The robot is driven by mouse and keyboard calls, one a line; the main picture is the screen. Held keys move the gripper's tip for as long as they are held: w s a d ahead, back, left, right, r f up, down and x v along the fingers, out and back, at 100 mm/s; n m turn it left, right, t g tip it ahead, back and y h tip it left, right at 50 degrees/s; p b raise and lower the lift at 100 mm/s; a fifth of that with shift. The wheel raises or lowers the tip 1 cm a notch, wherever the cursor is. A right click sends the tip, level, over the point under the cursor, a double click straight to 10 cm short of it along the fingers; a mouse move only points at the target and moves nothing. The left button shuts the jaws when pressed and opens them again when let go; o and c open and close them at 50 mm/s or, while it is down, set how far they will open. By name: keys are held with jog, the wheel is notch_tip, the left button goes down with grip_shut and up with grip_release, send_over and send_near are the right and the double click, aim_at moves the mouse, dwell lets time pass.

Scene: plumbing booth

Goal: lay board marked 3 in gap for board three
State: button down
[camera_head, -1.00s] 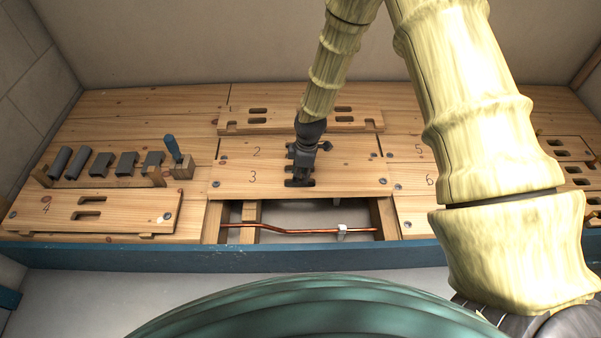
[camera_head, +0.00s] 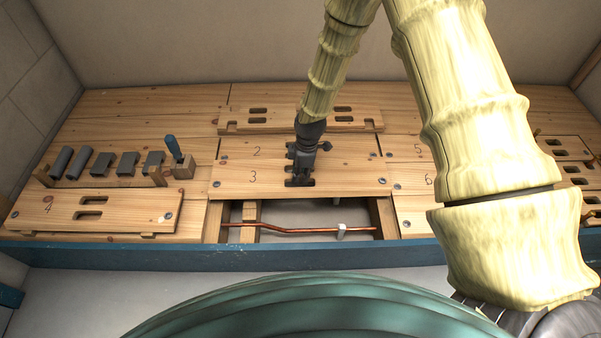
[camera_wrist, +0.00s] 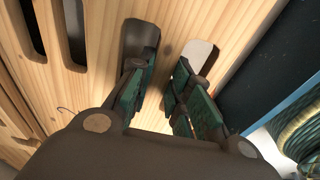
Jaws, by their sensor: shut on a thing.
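The board marked 3 (camera_head: 230,182) is a pale wooden plank with a screw at its front right corner. It lies along the back side of an open gap (camera_head: 300,216), in front of the mark 2. My gripper (camera_head: 300,180) is over its middle, shut on the bar between its hand slots. In the wrist view my gripper (camera_wrist: 160,100) has its green-padded fingers down at two slots of the plank (camera_wrist: 105,75). The fingertips are partly hidden. A copper pipe (camera_head: 290,230) runs across the gap, held by a light clip.
A slotted board marked 4 (camera_head: 60,215) lies at the front left. Another slotted board (camera_head: 285,124) lies behind. A blue beam (camera_head: 200,256) runs along the front.

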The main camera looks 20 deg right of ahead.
aim_at(301, 175)
jog(key=shift+f, duration=1.55)
jog(key=shift+p, duration=0.4)
dwell(0.6)
jog(key=shift+f, duration=0.2)
dwell(0.6)
jog(key=c, duration=1.2)
grip_release()
jog(key=shift+c, duration=0.2)
jog(key=r, duration=0.4)
jog(key=d+r, duration=0.1)
jog(key=r, duration=0.7)
jog(key=shift+s+d, duration=0.2)
